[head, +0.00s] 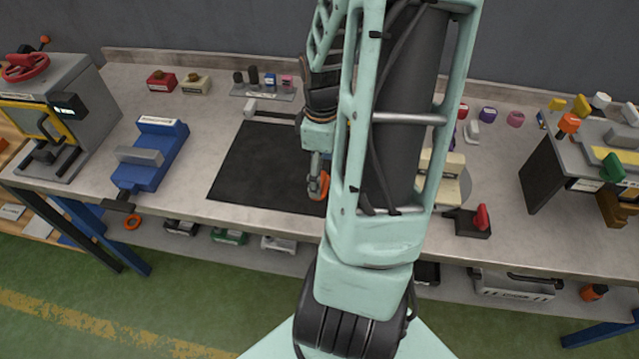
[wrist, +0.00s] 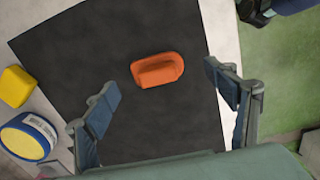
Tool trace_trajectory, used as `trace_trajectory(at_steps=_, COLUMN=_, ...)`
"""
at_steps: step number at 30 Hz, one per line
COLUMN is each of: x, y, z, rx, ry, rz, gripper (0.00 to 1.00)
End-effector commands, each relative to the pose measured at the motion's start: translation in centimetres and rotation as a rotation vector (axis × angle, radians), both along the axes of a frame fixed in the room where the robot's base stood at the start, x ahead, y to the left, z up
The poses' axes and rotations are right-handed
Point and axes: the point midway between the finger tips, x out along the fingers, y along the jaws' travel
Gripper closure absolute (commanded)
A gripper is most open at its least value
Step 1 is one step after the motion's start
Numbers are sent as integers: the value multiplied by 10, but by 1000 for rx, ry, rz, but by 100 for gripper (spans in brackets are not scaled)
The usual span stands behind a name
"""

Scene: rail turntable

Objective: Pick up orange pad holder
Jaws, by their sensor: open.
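The orange pad holder (wrist: 157,70) lies on the black mat (wrist: 85,55), an oval base with a raised grip block on top. In the wrist view it sits between and slightly beyond my gripper's (wrist: 160,84) two spread fingers, with clear gaps on both sides. My gripper is open and empty, and neither finger touches the holder. In the head view the orange holder (head: 322,191) shows at the mat's right part, partly hidden by my gripper (head: 315,180). My arm covers the area to its right.
In the wrist view a yellow block (wrist: 15,87) and a yellow-blue round item (wrist: 28,138) lie left of the mat. In the head view a blue vise (head: 150,160) stands left of the mat, and a dark stand with a red lever (head: 472,222) stands right. The mat's left part is clear.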

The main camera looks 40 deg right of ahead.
Motion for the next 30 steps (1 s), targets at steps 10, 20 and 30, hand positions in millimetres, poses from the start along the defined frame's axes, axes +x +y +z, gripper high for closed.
trace_trajectory(at_steps=10, x=7, y=0, z=-42, rx=2, ry=1, rz=1, gripper=22)
trace_trajectory(at_steps=20, x=7, y=0, z=-45, rx=-1, ry=-1, rz=1, gripper=26)
trace_trajectory(at_steps=30, x=7, y=0, z=-44, rx=-1, ry=-1, rz=1, gripper=64)
